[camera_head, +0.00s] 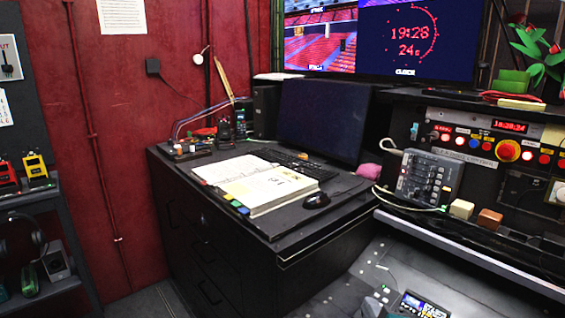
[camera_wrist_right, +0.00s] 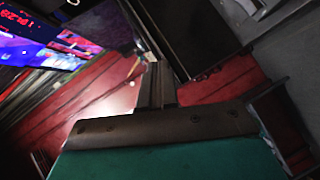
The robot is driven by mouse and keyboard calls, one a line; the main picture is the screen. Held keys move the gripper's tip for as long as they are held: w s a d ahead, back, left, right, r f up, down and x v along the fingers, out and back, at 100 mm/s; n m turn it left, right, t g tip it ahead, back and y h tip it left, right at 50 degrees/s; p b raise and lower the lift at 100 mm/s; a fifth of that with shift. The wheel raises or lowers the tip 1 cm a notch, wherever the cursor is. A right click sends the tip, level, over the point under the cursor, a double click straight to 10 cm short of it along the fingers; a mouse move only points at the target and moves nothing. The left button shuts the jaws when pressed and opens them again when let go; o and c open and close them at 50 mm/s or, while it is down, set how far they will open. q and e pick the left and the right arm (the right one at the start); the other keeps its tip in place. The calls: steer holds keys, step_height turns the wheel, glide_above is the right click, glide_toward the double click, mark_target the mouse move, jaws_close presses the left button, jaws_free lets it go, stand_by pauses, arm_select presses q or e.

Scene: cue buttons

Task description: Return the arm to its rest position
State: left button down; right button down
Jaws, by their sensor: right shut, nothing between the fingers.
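My right gripper (camera_wrist_right: 154,68) shows in the right wrist view. Its narrow dark fingers are together with nothing between them. They point up the picture from a dark bracket above a green-teal surface, with the red wall and a lit screen behind, tilted. The fingers appear to touch nothing, though depth is hard to judge. I cannot make out either gripper clearly in the head view. My left gripper does not show.
A black desk (camera_head: 220,225) holds an open book (camera_head: 262,185), a keyboard, a mouse (camera_head: 316,200) and a dark monitor (camera_head: 322,120). A button panel (camera_head: 480,145) with a large red button (camera_head: 507,150) stands right, above a grey control box (camera_head: 428,178).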

steer(key=s+d+f+m+g, duration=0.2)
steer(key=s+f+m+g, duration=0.15)
steer(key=s, duration=0.45)
steer(key=s+d+f+m+g, duration=0.1)
steer(key=s+f+m+g, duration=0.3)
steer(key=s, duration=0.4)
steer(key=s+d+f+m+g, duration=0.25)
steer(key=s+m+g, duration=0.2)
steer(key=s, duration=0.45)
steer(key=w+a+f+t+y, duration=0.1)
steer(key=w+a+f+t, duration=0.3)
steer(key=w+f+t, duration=0.3)
steer(key=shift+w+f+t, duration=0.3)
steer(key=shift+w+f, duration=0.35)
steer(key=shift+f, duration=0.4)
